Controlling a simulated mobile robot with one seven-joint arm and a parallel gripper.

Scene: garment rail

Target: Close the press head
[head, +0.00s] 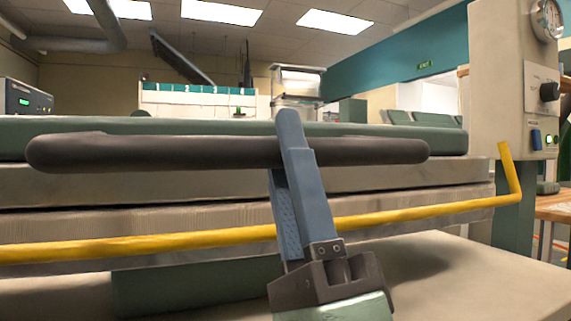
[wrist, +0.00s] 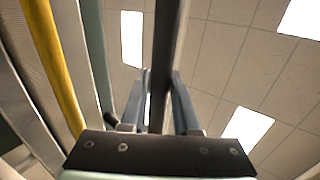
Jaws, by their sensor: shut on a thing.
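The press head (head: 420,181) is a wide flat slab with a green upper layer and a beige lower layer. It lies level, low over the beige padded lower bed (head: 150,224), with a thin dark line between them. I cannot tell whether they touch fully. A dark rounded handle bar (head: 130,152) runs along the head's front. My gripper (head: 290,135) has its blue fingers shut on the bar near its middle, reaching up from below. In the wrist view the bar (wrist: 167,45) passes between both fingers of my gripper (wrist: 162,85).
A yellow rail (head: 400,211) runs along the lower bed's front and bends up at the right. A control column (head: 505,70) with gauge, knob and buttons stands at the right. A beige table surface (head: 470,275) lies below. Shelves and bins stand behind.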

